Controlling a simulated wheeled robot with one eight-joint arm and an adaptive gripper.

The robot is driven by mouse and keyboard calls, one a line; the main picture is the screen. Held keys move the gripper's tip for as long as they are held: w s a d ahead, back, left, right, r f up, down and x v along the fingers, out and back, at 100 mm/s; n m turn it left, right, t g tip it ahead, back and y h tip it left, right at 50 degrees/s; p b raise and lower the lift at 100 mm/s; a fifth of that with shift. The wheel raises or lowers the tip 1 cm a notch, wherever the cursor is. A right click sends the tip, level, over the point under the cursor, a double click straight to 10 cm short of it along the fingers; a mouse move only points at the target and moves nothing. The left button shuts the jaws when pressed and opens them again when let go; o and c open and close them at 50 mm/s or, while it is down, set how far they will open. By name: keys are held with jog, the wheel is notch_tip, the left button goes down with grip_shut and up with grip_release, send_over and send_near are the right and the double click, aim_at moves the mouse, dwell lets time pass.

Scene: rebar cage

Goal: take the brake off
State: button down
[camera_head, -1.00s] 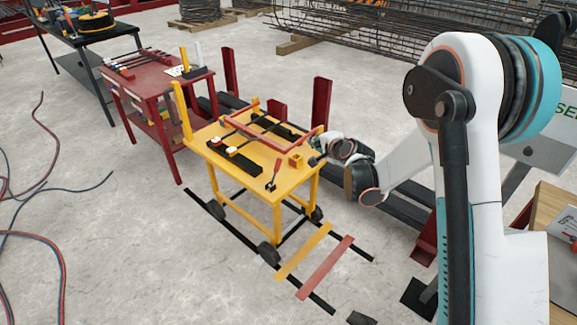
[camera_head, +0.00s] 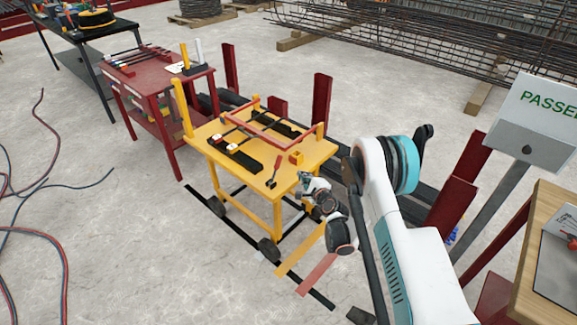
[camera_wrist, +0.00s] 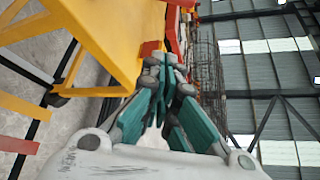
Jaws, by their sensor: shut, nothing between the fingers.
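The yellow cart (camera_head: 220,153) stands on dark floor rails. A small lever with a red handle and dark stem (camera_head: 278,161) sits near the front edge of its top, tilted slightly; it looks like the brake lever. My gripper (camera_head: 304,177) is at the cart's front right edge, just right of the lever and apart from it in the head view. In the wrist view my gripper (camera_wrist: 166,60) has its fingers together and empty, close to the yellow edge (camera_wrist: 110,40). A red piece (camera_wrist: 149,48) shows beside the fingertips; I cannot tell whether they touch.
A red bar frame (camera_head: 270,133), a black block with buttons (camera_head: 236,154) and a small yellow box (camera_head: 296,157) are on the cart top. A red table (camera_head: 160,82) stands behind left. A sign reading PASSED (camera_head: 535,115) and a wooden bench (camera_head: 550,225) are at right.

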aim_at(276, 169)
jog(key=b+x, duration=0.3)
jog(key=x, duration=0.6)
jog(key=shift+w+a+f, duration=0.1)
jog(key=shift+w+f, duration=0.1)
jog(key=shift+w, duration=0.1)
jog(key=shift+s+a+r+b, duration=0.35)
jog(key=shift+a+r+b, duration=0.05)
jog(key=shift+a, duration=0.15)
jog(key=shift+s+a+r+b, duration=0.3)
jog(key=shift+a+r+b, duration=0.1)
jog(key=shift+a, duration=0.15)
jog(key=shift+s+a+r, duration=0.15)
jog(key=shift+s+a, duration=0.05)
jog(key=shift+a, duration=0.1)
jog(key=shift+s+r, duration=0.1)
